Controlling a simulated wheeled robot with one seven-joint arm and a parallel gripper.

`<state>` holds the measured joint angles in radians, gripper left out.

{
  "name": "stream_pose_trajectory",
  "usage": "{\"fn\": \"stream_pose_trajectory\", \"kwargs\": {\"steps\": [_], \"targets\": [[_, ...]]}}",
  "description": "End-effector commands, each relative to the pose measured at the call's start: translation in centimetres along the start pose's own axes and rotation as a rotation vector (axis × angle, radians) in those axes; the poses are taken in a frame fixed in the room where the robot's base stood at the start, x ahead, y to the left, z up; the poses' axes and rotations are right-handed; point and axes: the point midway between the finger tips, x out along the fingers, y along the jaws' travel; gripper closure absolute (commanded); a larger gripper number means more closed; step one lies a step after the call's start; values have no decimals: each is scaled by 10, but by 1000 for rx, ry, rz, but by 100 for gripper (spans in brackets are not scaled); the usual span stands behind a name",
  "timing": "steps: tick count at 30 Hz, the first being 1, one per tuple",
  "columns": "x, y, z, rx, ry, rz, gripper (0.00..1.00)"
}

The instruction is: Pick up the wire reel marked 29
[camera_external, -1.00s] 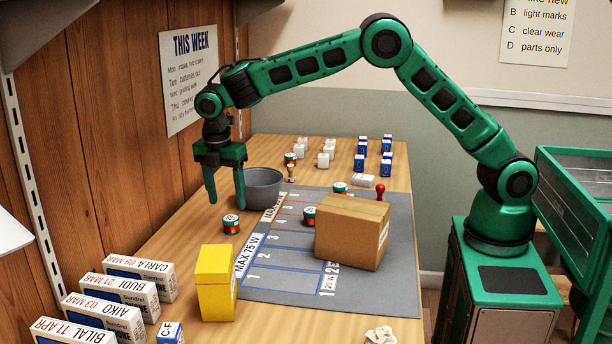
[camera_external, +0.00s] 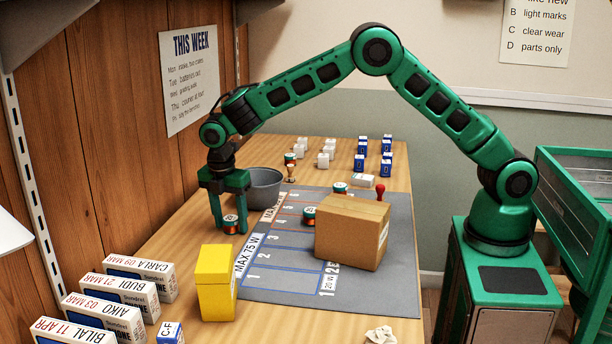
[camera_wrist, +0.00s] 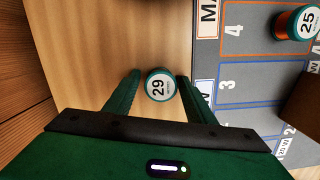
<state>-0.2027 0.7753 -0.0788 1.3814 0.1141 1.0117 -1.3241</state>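The wire reel marked 29 (camera_wrist: 158,86) stands upright on the bare wood, with a white label and teal rim, left of the grey mat. It also shows in the external view (camera_external: 231,223). My gripper (camera_wrist: 157,78) is open and lowered around the reel, one finger on each side. In the wrist view a gap shows between the reel and each finger. In the external view my gripper (camera_external: 229,231) reaches down close to the table.
A grey bowl (camera_external: 264,188) stands just behind my gripper. A yellow box (camera_external: 217,285) stands in front. The grey mat (camera_external: 401,275) carries a cardboard box (camera_external: 352,232) and other reels, including one marked 25 (camera_wrist: 296,23). White boxes (camera_external: 152,279) line the left edge.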

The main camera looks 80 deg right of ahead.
Motion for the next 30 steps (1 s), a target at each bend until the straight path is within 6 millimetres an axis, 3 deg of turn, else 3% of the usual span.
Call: {"fn": "stream_pose_trajectory", "kwargs": {"steps": [1, 4, 17, 26, 30], "targets": [[0, 0, 0, 0, 0, 0, 64], [0, 0, 0, 0, 0, 0, 86], [-6, 0, 1, 1, 0, 1, 86], [-45, 1, 5, 1, 1, 4, 86], [-63, -22, -17, -4, 1, 3, 86]]}}
